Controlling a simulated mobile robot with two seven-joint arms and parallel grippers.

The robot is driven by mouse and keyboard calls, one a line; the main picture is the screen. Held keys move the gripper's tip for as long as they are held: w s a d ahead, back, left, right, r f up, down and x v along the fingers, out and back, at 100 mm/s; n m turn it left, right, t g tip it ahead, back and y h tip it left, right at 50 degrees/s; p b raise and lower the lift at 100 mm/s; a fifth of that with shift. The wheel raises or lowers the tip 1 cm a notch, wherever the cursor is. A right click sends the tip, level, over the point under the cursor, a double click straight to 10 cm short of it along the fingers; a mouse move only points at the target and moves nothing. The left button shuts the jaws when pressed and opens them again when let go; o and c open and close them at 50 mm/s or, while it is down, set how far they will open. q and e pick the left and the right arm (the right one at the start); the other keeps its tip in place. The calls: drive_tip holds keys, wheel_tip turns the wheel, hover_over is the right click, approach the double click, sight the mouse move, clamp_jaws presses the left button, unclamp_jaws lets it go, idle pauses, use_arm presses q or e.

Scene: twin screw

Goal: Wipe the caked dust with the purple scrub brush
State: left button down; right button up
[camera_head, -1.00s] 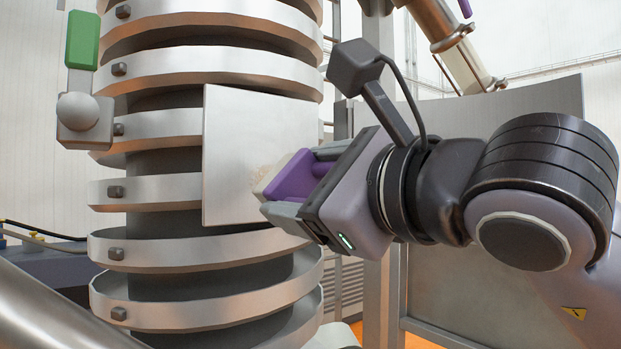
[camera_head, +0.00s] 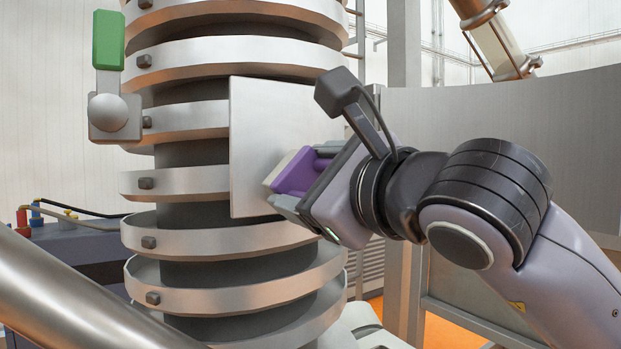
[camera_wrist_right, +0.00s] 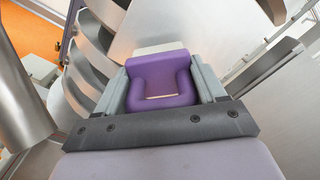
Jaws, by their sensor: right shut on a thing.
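My right gripper (camera_head: 283,195) is shut on the purple scrub brush (camera_head: 297,172). The brush has a purple body and a pale pad, and the pad faces a flat metal plate (camera_head: 262,140) on the ringed column. The pad is at or very near the plate's lower right part; I cannot tell whether it touches. The right wrist view shows the brush (camera_wrist_right: 162,72) between both fingers, with its pale pad at the far end. I make out no caked dust on the plate's visible part now; the area behind the brush is hidden. My left gripper is not in view.
A column with several metal rings (camera_head: 215,236) stands behind the plate. A green-handled lever (camera_head: 108,40) is on its left. A shiny pipe (camera_head: 80,290) crosses the lower left. A grey panel (camera_head: 500,130) stands behind my right arm.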

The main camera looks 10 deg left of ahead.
drive_tip(key=shift+x, duration=0.9)
drive_tip(key=shift+w+d+b, duration=0.4)
drive_tip(key=shift+w+d, duration=0.95)
drive_tip(key=shift+d, duration=0.1)
drive_tip(key=shift+a+b, duration=0.1)
drive_tip(key=shift+b, duration=0.3)
drive_tip(key=shift+s+a+b, duration=0.65)
drive_tip(key=shift+s+a, duration=0.1)
drive_tip(key=shift+a, duration=0.1)
drive_tip(key=shift+s+a+b, duration=0.35)
drive_tip(key=shift+s+a, duration=0.25)
